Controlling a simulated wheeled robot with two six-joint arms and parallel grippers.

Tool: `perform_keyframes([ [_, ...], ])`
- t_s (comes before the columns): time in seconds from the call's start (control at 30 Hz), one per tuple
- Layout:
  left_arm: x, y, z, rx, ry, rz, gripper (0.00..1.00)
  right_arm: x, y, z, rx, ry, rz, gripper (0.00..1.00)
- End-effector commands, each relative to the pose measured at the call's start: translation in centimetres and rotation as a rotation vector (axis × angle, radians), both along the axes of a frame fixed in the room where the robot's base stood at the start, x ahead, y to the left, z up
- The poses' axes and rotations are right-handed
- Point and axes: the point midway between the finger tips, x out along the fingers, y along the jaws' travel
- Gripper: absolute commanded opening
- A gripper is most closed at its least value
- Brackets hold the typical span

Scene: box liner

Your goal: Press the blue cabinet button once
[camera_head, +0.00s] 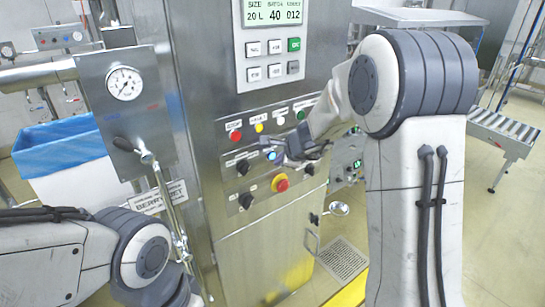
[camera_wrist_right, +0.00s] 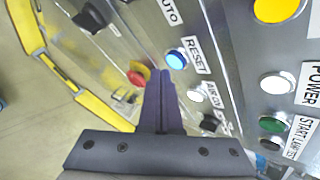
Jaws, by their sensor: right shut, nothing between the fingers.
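The blue button (camera_head: 271,155) is on the steel cabinet's front panel, beside a black knob. In the right wrist view the blue button (camera_wrist_right: 177,59) is lit and labelled RESET. My right gripper (camera_head: 290,155) is shut and empty, its tips just right of the button in the head view. In the right wrist view its fingers (camera_wrist_right: 160,76) point at the panel just left of and below the button. I cannot tell whether they touch the panel; the button shows uncovered. My left gripper is out of view; only its arm shows at lower left.
A red and yellow emergency stop (camera_head: 280,183) sits below the blue button. Red (camera_head: 236,136), yellow (camera_head: 259,127) and white (camera_head: 281,120) buttons are above it. A white button (camera_wrist_right: 196,95) is close to the fingers. A keypad display (camera_head: 272,12) is higher up.

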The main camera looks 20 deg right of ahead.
Motion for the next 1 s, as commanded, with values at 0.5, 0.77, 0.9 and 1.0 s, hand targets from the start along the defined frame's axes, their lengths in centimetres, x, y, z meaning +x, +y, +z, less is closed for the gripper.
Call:
perform_keyframes([
  [0.5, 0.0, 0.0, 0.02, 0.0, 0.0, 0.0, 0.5, 0.03, 0.01, 0.01, 0.0, 0.0, 0.0, 0.0],
  [0.77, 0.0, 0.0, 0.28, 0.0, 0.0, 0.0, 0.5, 0.74, 0.29, 0.07, -0.001, 0.0, 0.001, 0.0],
  [0.9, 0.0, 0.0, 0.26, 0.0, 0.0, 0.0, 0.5, 0.81, 0.31, 0.02, -0.001, 0.0, 0.001, 0.0],
  [1.0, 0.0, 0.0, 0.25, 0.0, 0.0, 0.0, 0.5, 0.8, 0.31, 0.01, -0.001, 0.0, 0.001, 0.0],
])
